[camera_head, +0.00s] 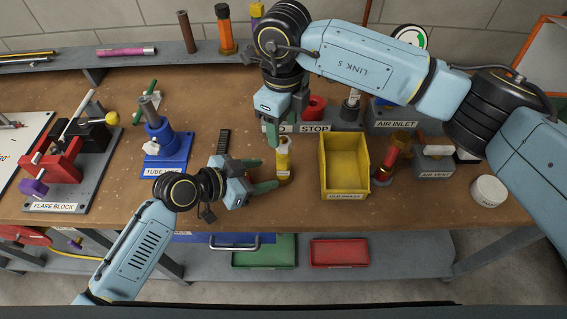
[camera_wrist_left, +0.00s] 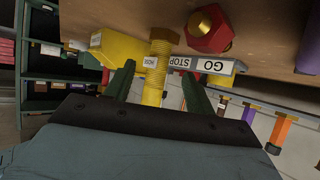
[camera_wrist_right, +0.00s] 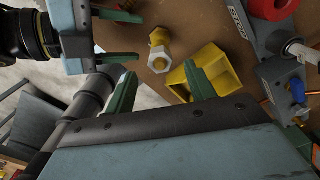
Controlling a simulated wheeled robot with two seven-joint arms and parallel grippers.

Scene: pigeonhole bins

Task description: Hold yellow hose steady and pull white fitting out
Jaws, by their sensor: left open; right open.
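The yellow hose (camera_head: 284,169) stands upright on the workbench, left of the yellow bin. The white fitting (camera_head: 283,146) is on its top end. The fitting (camera_wrist_right: 160,37) and hose (camera_wrist_right: 160,60) also show in the right wrist view, ahead of the fingers. My left gripper (camera_head: 267,175) is open, low beside the hose. In the left wrist view, the labelled hose (camera_wrist_left: 155,75) appears between its spread fingers, without clear contact. My right gripper (camera_head: 281,125) is open and empty, pointing down above and slightly left of the fitting. The fitting is not clear in the left wrist view.
The yellow bin (camera_head: 345,188) stands just right of the hose. The stop-button block (camera_head: 345,124) is behind it, and the air inlet block (camera_head: 391,119) is further right. A blue tube vise (camera_head: 164,150) and red flare block (camera_head: 62,161) stand left. The front bench edge is close.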

